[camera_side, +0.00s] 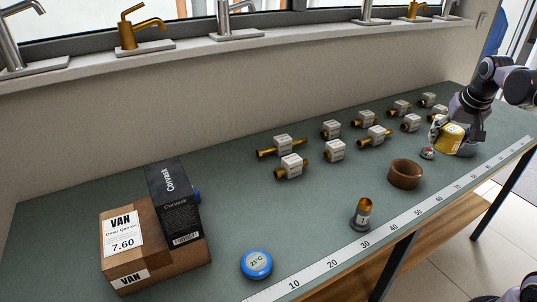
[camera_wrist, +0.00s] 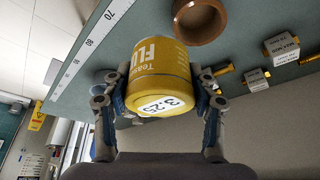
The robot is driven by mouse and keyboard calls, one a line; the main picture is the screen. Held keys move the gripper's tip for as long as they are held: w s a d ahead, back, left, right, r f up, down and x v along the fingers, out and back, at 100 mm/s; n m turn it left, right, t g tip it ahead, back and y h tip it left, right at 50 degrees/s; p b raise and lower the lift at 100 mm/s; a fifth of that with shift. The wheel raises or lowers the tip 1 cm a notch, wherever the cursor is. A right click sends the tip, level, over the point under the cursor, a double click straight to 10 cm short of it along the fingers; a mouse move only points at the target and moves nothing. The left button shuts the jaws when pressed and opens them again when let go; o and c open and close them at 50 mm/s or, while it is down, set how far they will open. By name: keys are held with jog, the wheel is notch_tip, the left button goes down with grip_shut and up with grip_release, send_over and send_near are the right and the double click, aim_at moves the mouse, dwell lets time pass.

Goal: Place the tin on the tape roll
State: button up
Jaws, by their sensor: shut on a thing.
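The yellow tin (camera_side: 449,139) is held in my gripper (camera_side: 447,137) at the right end of the bench. In the wrist view the tin (camera_wrist: 160,80) sits between the two fingers of my gripper (camera_wrist: 157,84), which press on its sides. A white label reading 3.25 shows on its end. The brown tape roll (camera_side: 405,181) lies flat on the bench, left of and nearer the camera than my gripper. Its open hole faces up and looks empty. In the wrist view the tape roll (camera_wrist: 206,39) is beyond the tin, apart from it.
Several brass fittings with white tags (camera_side: 374,136) stand behind the tape roll. A small red-and-white item (camera_side: 428,152) is beside the tin. A brass-topped cylinder (camera_side: 362,213), a blue round gauge (camera_side: 257,264) and boxes (camera_side: 180,246) stand left. A ruler strip (camera_side: 400,222) edges the bench.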

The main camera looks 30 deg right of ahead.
jog(key=s+d+r, duration=0.1)
jog(key=s+d, duration=0.2)
send_over(406, 165)
jog(key=s, duration=0.1)
jog(key=f, duration=0.4)
jog(key=a+f, duration=0.1)
jog(key=f, duration=0.2)
jog(key=shift+f, duration=1.95)
jog(key=shift+f, duration=0.15)
jog(key=o, duration=1.3)
